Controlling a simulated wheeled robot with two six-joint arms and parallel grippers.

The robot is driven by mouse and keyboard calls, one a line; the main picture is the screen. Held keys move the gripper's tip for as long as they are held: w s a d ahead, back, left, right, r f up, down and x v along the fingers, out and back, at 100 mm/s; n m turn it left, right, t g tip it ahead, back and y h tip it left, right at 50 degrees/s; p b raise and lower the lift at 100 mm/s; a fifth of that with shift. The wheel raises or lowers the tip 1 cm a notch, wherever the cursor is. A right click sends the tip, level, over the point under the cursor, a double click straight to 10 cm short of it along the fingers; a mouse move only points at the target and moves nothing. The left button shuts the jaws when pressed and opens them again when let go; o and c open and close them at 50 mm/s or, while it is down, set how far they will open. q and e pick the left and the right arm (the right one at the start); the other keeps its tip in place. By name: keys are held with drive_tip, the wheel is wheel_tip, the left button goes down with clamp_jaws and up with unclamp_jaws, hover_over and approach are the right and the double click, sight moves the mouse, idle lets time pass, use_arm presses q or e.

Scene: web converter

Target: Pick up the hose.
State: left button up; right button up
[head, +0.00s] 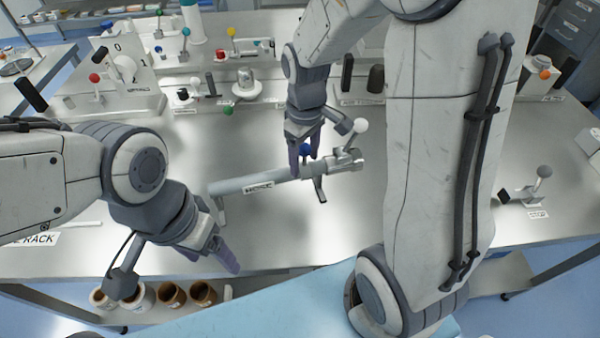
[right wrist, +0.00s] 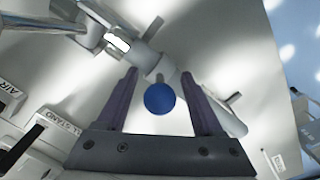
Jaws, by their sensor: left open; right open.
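The hose (head: 232,187) is a grey tube with a "HOSE" label, lying across the metal table. A metal fitting with a white-knobbed lever (head: 360,126) is at its right end. My right gripper (head: 303,160) is open over the tube near that fitting. In the right wrist view, its two purple fingers (right wrist: 160,82) are apart, with a blue ball (right wrist: 159,99) between them and the hose (right wrist: 228,118) running diagonally past the fingertips. I cannot tell whether the fingers touch the tube. My left gripper (head: 228,260) is open and empty near the table's front edge, apart from the hose.
A panel with a red-knobbed lever (head: 95,78) stands at the back left. A small stop lever (head: 541,174) is at the right. Several brown rolls (head: 172,294) sit on a shelf below the front edge. The table left of the hose is mostly clear.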

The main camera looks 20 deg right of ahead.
clamp_jaws()
idle(1.4)
